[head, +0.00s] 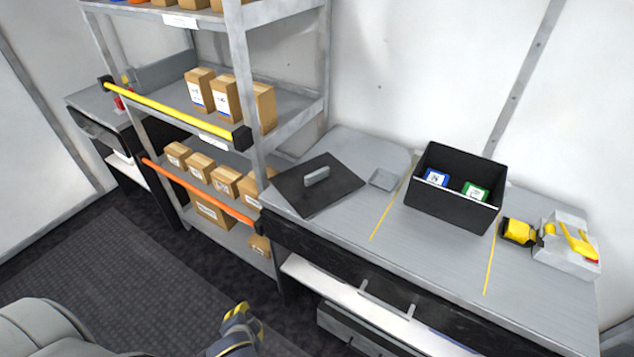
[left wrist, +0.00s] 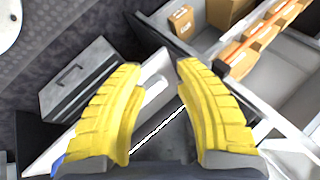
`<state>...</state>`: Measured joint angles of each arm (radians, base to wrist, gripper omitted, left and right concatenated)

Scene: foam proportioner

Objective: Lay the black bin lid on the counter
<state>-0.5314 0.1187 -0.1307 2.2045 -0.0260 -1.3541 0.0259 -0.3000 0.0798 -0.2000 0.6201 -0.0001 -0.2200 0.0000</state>
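The black bin lid (head: 318,185), a flat dark square with a grey handle, lies flat on the left part of the grey counter (head: 365,150). It is apart from the black bin (head: 452,203), which stands open on the counter to the right. A blue item (head: 436,178) and a green item (head: 474,192) are inside the bin. My left gripper (head: 242,312) is low in front of the counter, away from the lid. In the left wrist view its yellow fingers (left wrist: 160,66) are apart with nothing between them. My right gripper is not in view.
A shelf rack with a yellow bar (head: 175,112), an orange bar (head: 200,192) and several cardboard boxes stands left of the counter. A yellow device on a grey base (head: 567,252) sits at the counter's right end. Yellow lines run on both sides of the bin.

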